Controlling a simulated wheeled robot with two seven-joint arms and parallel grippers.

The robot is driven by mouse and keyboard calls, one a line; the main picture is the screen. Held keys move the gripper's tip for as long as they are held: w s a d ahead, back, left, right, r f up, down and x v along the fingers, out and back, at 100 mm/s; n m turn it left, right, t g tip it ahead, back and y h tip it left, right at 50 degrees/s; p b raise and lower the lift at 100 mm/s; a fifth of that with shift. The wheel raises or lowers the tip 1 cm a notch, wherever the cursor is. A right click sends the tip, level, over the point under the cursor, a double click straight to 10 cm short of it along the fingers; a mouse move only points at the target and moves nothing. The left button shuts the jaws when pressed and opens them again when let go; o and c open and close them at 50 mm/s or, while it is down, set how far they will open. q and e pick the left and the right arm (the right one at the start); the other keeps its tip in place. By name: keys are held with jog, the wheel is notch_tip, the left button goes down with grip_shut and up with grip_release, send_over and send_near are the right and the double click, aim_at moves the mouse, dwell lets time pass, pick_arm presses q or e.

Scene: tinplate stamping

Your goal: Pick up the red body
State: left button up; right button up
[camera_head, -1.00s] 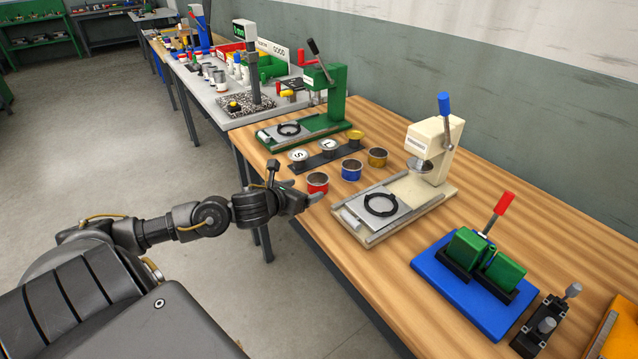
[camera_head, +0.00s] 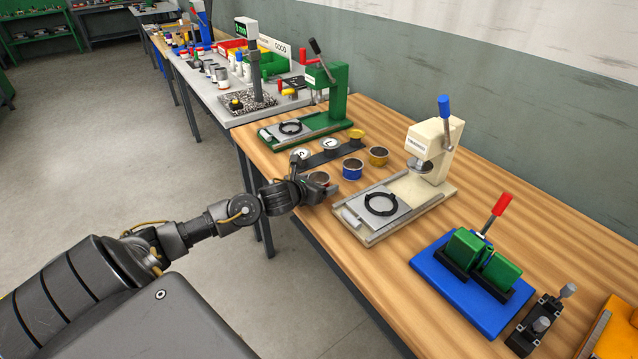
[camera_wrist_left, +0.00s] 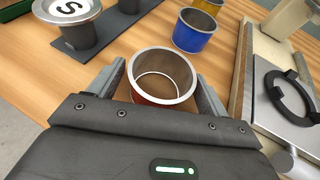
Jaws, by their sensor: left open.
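The red body (camera_wrist_left: 162,78) is a short open cylinder, metal inside, standing upright on the wooden table near its front edge. In the head view the red body (camera_head: 319,178) is mostly hidden by my left gripper (camera_head: 322,188). In the left wrist view my left gripper (camera_wrist_left: 160,95) is open, with one finger on each side of the red body. I cannot tell whether the fingers touch it. My right gripper is not in view.
A blue body (camera_head: 352,169) and a yellow body (camera_head: 378,156) stand behind. A cream press (camera_head: 430,165) with a sliding plate is close on the right. A dark strip (camera_head: 322,158) with round lettered pieces is at the left. A green press (camera_head: 335,95) stands beyond.

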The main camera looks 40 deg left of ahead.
pick_arm(q)
jog(key=c, duration=1)
jog(key=shift+c, duration=0.2)
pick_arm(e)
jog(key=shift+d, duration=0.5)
